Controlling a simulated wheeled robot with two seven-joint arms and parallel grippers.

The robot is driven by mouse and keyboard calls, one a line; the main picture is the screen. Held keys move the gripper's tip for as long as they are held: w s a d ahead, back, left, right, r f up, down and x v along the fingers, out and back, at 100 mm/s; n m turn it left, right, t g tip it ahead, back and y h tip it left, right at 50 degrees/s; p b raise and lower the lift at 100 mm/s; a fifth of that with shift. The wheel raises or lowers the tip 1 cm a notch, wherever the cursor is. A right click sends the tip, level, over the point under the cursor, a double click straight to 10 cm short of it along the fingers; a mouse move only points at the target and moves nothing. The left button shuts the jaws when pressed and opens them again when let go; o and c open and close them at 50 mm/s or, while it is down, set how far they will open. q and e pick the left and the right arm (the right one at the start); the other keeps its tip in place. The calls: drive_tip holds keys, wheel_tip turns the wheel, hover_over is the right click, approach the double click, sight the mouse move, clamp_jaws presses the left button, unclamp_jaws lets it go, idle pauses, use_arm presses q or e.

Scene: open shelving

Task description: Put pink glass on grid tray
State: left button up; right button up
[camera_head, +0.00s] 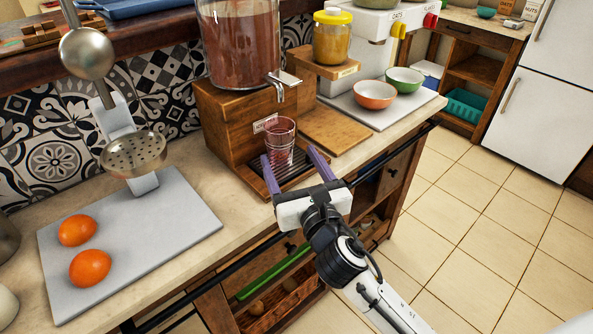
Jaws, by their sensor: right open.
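The pink glass (281,141) is a clear, pink-tinted tumbler. It stands upright on the dark slatted grid tray (300,170) at the foot of the wooden dispenser stand, below the metal tap. My right gripper (292,160) reaches in from the lower right with its two purple fingers spread. One finger is to the left of the glass and one to the right. I cannot tell whether either finger touches it. The gripper hides part of the tray's front. My left gripper is not in view.
A drink dispenser (240,45) with a tap (276,85) stands right behind the glass. To the right are a wooden board (335,130), an orange bowl (374,95) and a green bowl (404,80). Two oranges (83,250) lie on a grey board (180,225) at left.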

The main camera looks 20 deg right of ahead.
drive_tip(key=s, duration=0.3)
drive_tip(key=shift+s+a, duration=0.1)
drive_tip(key=shift+s, duration=0.3)
idle(1.1)
